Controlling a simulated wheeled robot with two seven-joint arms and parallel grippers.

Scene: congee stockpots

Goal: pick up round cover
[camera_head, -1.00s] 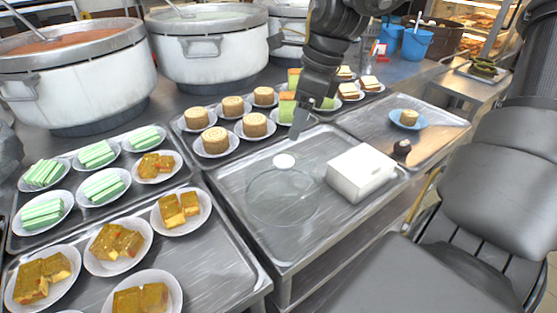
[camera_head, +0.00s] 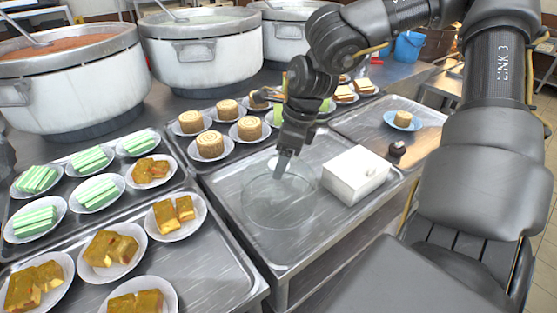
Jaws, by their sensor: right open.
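The round cover (camera_head: 262,208) is a clear glass dome, standing on a bare metal tray (camera_head: 233,238) in the middle of the view. Its pale knob is mostly hidden behind my right gripper (camera_head: 283,166). My right gripper points down at the top of the cover, with its fingertips at or just above the knob. It is open, and I cannot tell if it touches the knob. My left gripper does not show.
A white box (camera_head: 355,174) stands close to the right of the cover. Plates of rolled cakes (camera_head: 210,144) lie behind, and plates of yellow cake (camera_head: 174,214) lie left. Large stockpots (camera_head: 203,52) stand at the back. A blue plate (camera_head: 403,121) lies on the right tray.

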